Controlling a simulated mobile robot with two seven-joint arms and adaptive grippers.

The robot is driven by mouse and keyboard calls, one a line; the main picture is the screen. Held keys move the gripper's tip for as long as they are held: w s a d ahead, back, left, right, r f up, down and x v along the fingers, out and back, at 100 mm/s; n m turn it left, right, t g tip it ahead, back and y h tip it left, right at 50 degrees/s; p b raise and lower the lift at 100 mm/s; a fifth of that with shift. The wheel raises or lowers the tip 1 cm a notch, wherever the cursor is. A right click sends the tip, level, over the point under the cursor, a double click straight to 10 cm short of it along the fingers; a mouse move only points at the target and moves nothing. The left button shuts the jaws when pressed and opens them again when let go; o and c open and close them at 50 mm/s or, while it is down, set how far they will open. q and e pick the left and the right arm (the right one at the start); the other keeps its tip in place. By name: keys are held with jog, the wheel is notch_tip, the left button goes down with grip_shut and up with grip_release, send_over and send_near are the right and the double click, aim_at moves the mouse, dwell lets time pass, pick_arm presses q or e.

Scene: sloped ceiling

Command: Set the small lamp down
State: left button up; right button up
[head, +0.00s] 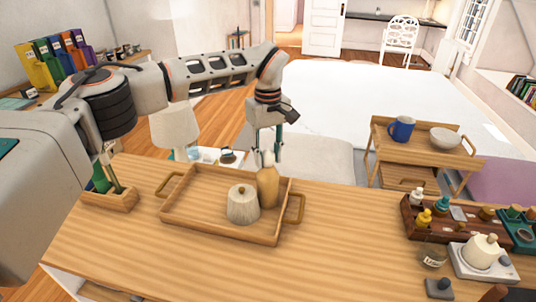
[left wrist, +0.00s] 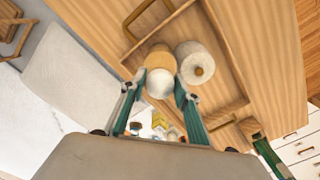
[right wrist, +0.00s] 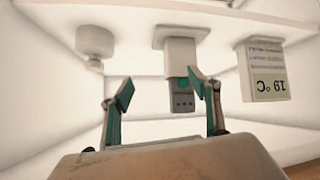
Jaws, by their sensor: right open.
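The small lamp (head: 267,187) has a tan body and a pale rounded top and stands upright in the right part of the wooden tray (head: 205,224). I cannot tell whether its foot touches the tray floor. My left gripper (head: 266,152) points down from above, its fingers shut on the pale top. In the left wrist view, the left gripper (left wrist: 160,84) has one finger on each side of the lamp's white globe (left wrist: 160,85). My right gripper (right wrist: 160,90) is open in the right wrist view, with nothing between its fingers.
A cream lidded jar (head: 243,205) stands close beside the lamp in the tray. A small planter box (head: 108,200) is left of the tray. The wooden counter right of the tray is clear up to a dark organiser (head: 450,222). A grey device (right wrist: 181,95) is beyond my right fingers.

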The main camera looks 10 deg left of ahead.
pick_arm(q)
jog(key=shift+o, duration=0.5)
jog(key=shift+r, duration=0.15)
jog(key=shift+r, duration=0.35)
notch_tip(320, 180, up, 11)
jog(key=shift+r, duration=0.15)
